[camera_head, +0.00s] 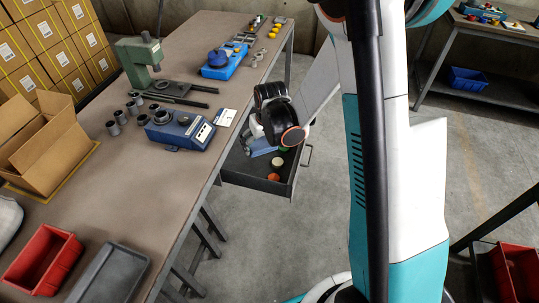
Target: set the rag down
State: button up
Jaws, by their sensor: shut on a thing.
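My gripper (248,139) hangs over the open drawer (233,175) at the table's right edge, partly hidden by my black wrist joints. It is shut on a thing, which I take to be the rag. A small blue patch (262,149) shows just below the wrist and may be the rag. It is too small and too covered to tell its shape, or whether it touches the drawer.
The drawer holds an orange piece (273,177) and a cream round piece (277,162). The table (95,205) carries a blue device (180,130), a green press (138,58), an open carton (48,150) and a red bin (42,260).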

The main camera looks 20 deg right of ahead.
send_over(258, 171)
jog(key=s, duration=0.2)
notch_tip(258, 171, down, 4)
jog(key=r, duration=0.1)
jog(key=f+n, duration=0.1)
jog(key=f+b, duration=0.2)
jog(key=f, duration=0.4)
jog(key=f+b, duration=0.3)
jog(key=f, duration=0.4)
jog(key=f+b, duration=0.2)
jog(key=f, duration=0.5)
jog(key=shift+w, duration=0.4)
jog(key=o, duration=0.6)
jog(key=shift+o, duration=0.2)
